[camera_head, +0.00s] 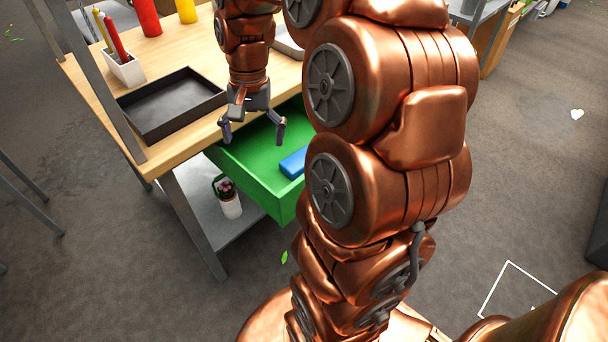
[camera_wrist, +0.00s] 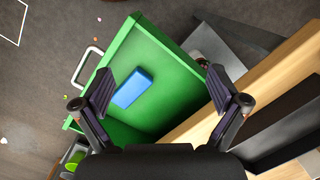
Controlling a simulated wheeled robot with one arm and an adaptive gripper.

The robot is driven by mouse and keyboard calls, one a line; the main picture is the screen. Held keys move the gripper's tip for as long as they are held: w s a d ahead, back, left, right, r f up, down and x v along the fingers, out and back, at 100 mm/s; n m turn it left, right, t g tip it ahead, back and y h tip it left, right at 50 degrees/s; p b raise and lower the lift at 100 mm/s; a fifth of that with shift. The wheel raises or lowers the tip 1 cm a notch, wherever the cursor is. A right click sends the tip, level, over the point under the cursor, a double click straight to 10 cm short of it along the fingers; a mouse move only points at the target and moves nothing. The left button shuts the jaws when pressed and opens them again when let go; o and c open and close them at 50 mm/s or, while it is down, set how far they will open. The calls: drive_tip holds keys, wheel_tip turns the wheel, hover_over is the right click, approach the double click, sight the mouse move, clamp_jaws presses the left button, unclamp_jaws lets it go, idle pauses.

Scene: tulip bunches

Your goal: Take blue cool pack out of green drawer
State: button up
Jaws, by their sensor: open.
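The green drawer (camera_head: 250,163) is pulled out from under the wooden table and also shows in the wrist view (camera_wrist: 165,62). The blue cool pack (camera_head: 293,163) lies flat inside it; in the head view my arm hides the area to its right. In the wrist view the whole pack (camera_wrist: 132,88) shows on the drawer floor, toward the handle side. My gripper (camera_head: 252,138) is open and empty, pointing down above the drawer near the table edge. In the wrist view its fingers (camera_wrist: 160,90) are spread wide, with the pack beyond them, nearer the left finger and apart from it.
A dark tray (camera_head: 172,103) lies on the wooden tabletop (camera_head: 85,88) beside the gripper. A white holder (camera_head: 124,69) with candle-like sticks and red and yellow cylinders stand behind. A small flower pot (camera_head: 229,200) stands on the lower shelf. The floor before the drawer is mostly clear.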

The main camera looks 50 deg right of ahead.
drive_tip(key=w+d+f+m+b, duration=0.4)
drive_tip(key=d+f+m+b, duration=0.15)
drive_tip(key=d+f, duration=0.45)
drive_tip(key=m+b, duration=0.4)
drive_tip(key=b, duration=0.2)
hover_over(304, 156)
drive_tip(key=d, duration=0.2)
drive_tip(key=shift+n+t, duration=0.25)
drive_tip(key=shift+t, duration=0.15)
drive_tip(key=f, duration=0.6)
drive_tip(key=shift+s+a+f, duration=0.15)
drive_tip(key=shift+s+f, duration=0.15)
drive_tip(key=shift+s, duration=0.05)
drive_tip(key=shift+f, duration=0.2)
drive_tip(key=shift+w+a+f+b, duration=0.15)
drive_tip(key=shift+a+f+b, duration=0.15)
drive_tip(key=shift+f, duration=0.9)
drive_tip(key=shift+w+a+f+b, duration=0.15)
drive_tip(key=shift+f+b, duration=0.25)
drive_tip(key=shift+f, duration=0.75)
drive_tip(key=shift+w+a+f+b, duration=0.1)
drive_tip(key=shift+a+f+b, duration=0.25)
drive_tip(key=shift+f, duration=0.85)
drive_tip(key=c, duration=1.5)
drive_tip(key=shift+r, duration=0.1)
